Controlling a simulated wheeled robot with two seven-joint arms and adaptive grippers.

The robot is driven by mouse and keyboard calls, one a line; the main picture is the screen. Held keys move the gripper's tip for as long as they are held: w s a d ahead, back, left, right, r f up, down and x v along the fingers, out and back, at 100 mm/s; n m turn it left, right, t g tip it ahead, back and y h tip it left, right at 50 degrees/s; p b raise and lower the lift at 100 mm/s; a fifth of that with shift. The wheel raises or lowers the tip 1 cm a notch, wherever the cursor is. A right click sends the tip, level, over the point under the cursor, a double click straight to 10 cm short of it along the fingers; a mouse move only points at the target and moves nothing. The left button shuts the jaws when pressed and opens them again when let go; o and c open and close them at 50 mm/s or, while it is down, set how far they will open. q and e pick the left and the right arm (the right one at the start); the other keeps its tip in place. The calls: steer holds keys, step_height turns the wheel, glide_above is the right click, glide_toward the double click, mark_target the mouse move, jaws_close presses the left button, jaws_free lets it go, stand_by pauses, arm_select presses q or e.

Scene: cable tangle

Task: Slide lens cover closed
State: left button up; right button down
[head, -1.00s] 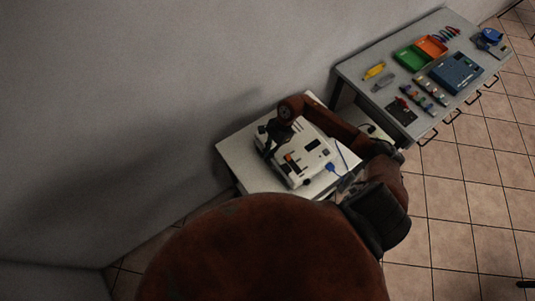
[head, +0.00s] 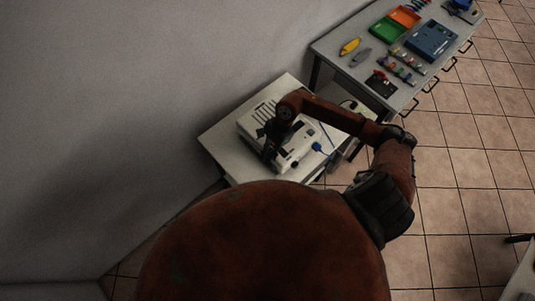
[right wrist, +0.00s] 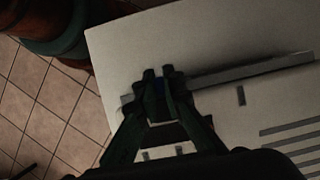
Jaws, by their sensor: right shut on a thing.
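A white boxy device (head: 259,112) with dark vent slots sits on a small white table. My right gripper (head: 269,152) reaches down onto the device's near left side. A grey strip (right wrist: 250,70) runs along the device's white top to the right of the fingers. The rest of the cover and the lens opening cannot be made out. My left gripper is not in view.
The small white table (head: 222,138) stands against the grey wall. A blue object (head: 317,147) lies beside the device. A longer grey workbench (head: 335,45) holds green and orange trays (head: 385,30), a blue box (head: 431,40) and small tools. Tiled floor is open at right.

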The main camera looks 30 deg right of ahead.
steer(key=c, duration=2.2)
jaws_free()
steer(key=shift+s+d, duration=0.1)
steer(key=shift+s, duration=0.15)
steer(key=shift+c, duration=0.2)
steer(key=shift+o, duration=1)
steer(key=shift+w+r, duration=0.1)
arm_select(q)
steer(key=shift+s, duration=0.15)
arm_select(e)
steer(key=v, duration=1.1)
steer(key=shift+r, duration=0.3)
steer(key=shift+d, duration=0.15)
